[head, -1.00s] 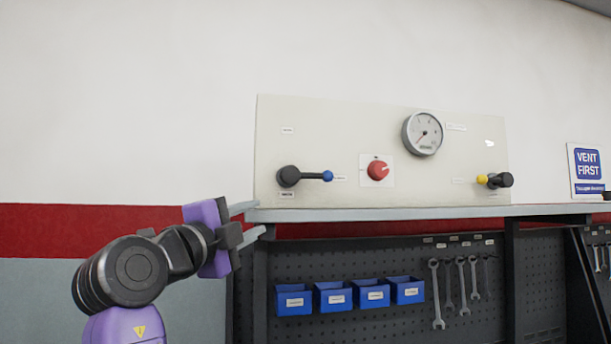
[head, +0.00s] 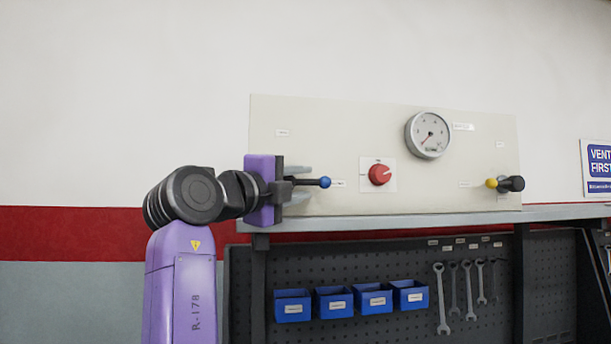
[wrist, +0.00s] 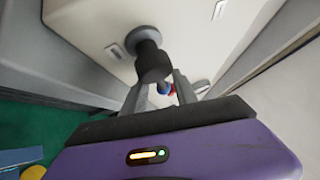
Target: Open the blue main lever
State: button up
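The blue main lever (head: 325,182) has a dark arm with a blue ball tip and points right, roughly level, on the pale panel's left side. In the head view my gripper (head: 300,183) hides its dark hub. The fingers are apart, one on each side of the lever. I cannot tell whether either touches it.
The pale panel (head: 330,120) also carries a red knob (head: 380,174), a round gauge (head: 428,135) and a yellow-tipped lever (head: 505,184). A shelf edge (head: 420,215) runs just below. Blue bins (head: 333,303) and wrenches (head: 441,300) hang underneath. The wall above is clear.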

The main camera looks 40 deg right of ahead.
jog(key=shift+x, duration=0.95)
jog(key=shift+f, duration=0.1)
jog(key=shift+c, duration=0.4)
grip_shut()
